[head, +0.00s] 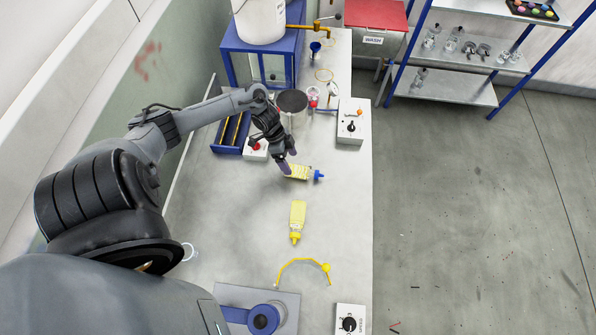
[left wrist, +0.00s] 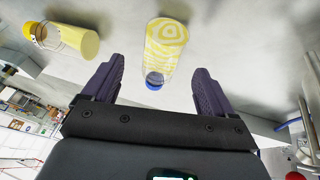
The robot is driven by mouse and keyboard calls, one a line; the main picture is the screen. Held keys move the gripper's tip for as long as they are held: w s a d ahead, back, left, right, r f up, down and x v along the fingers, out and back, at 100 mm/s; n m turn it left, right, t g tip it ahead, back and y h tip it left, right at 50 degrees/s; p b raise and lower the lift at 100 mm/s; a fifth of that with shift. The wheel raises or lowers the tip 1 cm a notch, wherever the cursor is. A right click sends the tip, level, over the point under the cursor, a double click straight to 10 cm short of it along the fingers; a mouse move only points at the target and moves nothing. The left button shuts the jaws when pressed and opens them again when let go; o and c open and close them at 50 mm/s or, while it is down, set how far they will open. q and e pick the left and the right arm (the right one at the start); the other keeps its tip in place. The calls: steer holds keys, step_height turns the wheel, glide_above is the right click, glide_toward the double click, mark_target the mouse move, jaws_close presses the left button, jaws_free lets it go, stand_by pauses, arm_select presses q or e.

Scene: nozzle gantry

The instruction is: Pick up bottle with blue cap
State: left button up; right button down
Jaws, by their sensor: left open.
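The bottle with blue cap (head: 300,172) lies on its side on the grey bench, yellow-bodied, its blue cap pointing right. In the left wrist view, the yellow bottle (left wrist: 167,42) lies beyond and partly between the fingers, with its blue part toward the palm. My left gripper (head: 288,162) is open and empty, right at the bottle's left end in the head view. Whether a finger touches the bottle I cannot tell. A second yellow bottle, with a yellow cap (head: 297,216), lies nearer; it also shows at upper left in the left wrist view (left wrist: 72,40). My right gripper is not in view.
A control box with a knob (head: 351,127) and a dark round-topped stand (head: 292,101) are behind the bottle. A blue tray (head: 230,135) is at left. A yellow curved tube (head: 303,261) lies in front. The bench right of the bottle is clear to its edge.

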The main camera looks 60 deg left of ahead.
mark_target(295, 167)
arm_select(q)
steer(key=shift+w+x, duration=0.15)
steer(key=shift+x, duration=1.25)
steer(key=shift+w+x, duration=0.1)
steer(key=shift+x, duration=1.35)
steer(key=shift+r, duration=0.1)
steer(key=shift+c, duration=0.4)
steer(key=c, duration=1.2)
steer(key=shift+r, duration=0.15)
